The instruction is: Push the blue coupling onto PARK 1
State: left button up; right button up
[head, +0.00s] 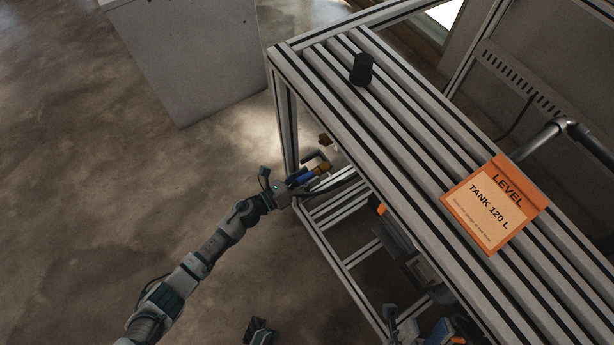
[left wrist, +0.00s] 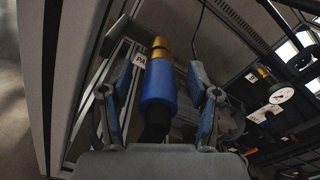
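The blue coupling (head: 304,178) has a blue sleeve and a brass front end, and stands beside the bench's left end. In the left wrist view the coupling (left wrist: 158,84) lies between the fingers of my left gripper (left wrist: 160,78), its brass end pointing away. Gaps show on both sides of the sleeve, so the gripper looks open around it. My left gripper also shows in the head view (head: 291,183). A white label (left wrist: 140,61) reading "PA", partly hidden, is beside the brass end. Whether the coupling is seated is unclear. My right gripper (head: 425,328) is partly cut off at the bottom edge.
A slatted bench (head: 400,125) carries a black knob-like part (head: 361,69) and an orange "LEVEL TANK 120 L" card (head: 495,204). A round gauge (left wrist: 281,94) is at right. Open floor lies left.

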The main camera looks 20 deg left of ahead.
pick_arm(q)
jog(key=p+v, duration=0.1)
jog(key=v, duration=0.5)
jog(key=shift+s+a, duration=0.35)
jog(key=shift+s, duration=0.05)
jog(key=shift+s+a, duration=0.1)
send_near(298, 183)
jog(key=v, duration=0.6)
jog(key=shift+f, duration=0.15)
